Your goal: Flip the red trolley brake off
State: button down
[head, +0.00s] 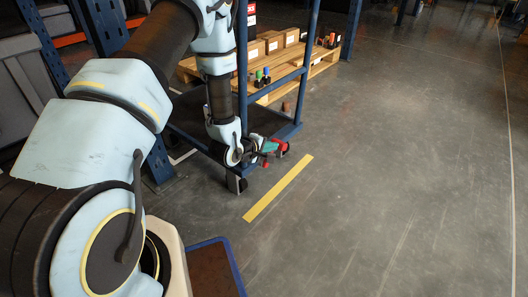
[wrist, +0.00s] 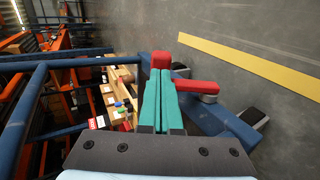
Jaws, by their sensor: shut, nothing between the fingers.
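The red trolley brake (wrist: 197,86) is a flat red lever above a grey round part at the trolley's corner in the wrist view. In the head view the red brake (head: 279,143) shows small at the trolley's low front corner. My gripper (wrist: 161,72) has teal fingers, pressed together and empty. The lever lies just right of the fingers in the wrist view; I cannot tell whether they touch. A red block shows at the fingertips; I cannot tell whether it belongs to the brake. In the head view my gripper (head: 262,144) is low beside the trolley corner.
The blue trolley frame (head: 298,128) has upright posts and rails close around my arm. A wooden pallet (head: 330,62) with cardboard boxes stands behind. A yellow floor stripe (head: 278,188) lies in front. The grey floor to the right is clear.

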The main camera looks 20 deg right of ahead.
jog(key=shift+x, duration=0.75)
